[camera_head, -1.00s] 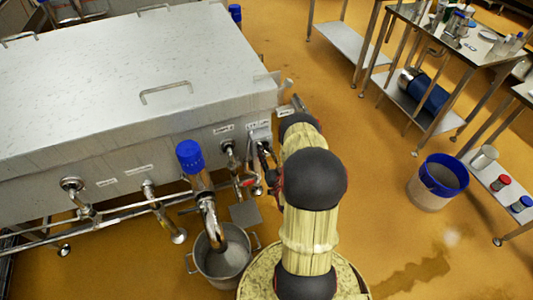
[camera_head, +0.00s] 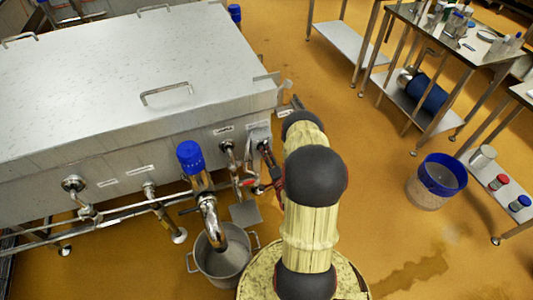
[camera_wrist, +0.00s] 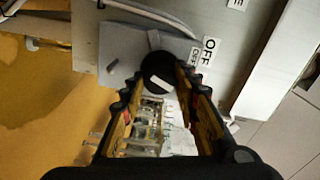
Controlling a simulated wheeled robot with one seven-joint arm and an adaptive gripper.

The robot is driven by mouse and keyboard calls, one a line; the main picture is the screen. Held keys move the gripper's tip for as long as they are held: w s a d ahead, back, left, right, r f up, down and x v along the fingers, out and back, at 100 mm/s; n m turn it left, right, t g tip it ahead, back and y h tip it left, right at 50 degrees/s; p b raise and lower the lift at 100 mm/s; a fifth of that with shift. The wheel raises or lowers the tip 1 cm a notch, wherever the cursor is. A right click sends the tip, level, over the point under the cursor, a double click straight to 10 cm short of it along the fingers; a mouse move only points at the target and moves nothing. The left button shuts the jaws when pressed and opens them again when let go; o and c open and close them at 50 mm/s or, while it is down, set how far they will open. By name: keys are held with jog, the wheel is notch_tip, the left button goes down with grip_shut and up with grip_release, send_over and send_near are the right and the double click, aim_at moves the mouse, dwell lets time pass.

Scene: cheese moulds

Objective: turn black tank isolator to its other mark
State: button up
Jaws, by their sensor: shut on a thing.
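The black tank isolator (camera_wrist: 158,72) is a round black knob with a white bar mark, on a grey plate (camera_wrist: 130,48) in the wrist view. The bar lies slanted. White labels reading OFF (camera_wrist: 208,52) are to the right of the knob. My gripper (camera_wrist: 157,84) has its two fingers on either side of the knob and is shut on it. In the head view, my arm covers most of the gripper beside the steel tank's (camera_head: 130,75) right end, and I cannot make out the knob's mark there.
A pipe with a blue cap (camera_head: 190,157) and a steel pot (camera_head: 222,262) stand to the left of my arm. A blue-rimmed bucket (camera_head: 440,176) is on the floor to the right. Steel tables (camera_head: 470,50) stand at the upper right.

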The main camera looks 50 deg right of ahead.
jog(key=shift+s+f+m, duration=0.1)
jog(key=shift+m, duration=2.1)
jog(key=o, duration=1.2)
jog(key=shift+c, duration=0.2)
jog(key=v, duration=1.1)
jog(key=shift+s, duration=0.45)
jog(key=shift+a, duration=0.1)
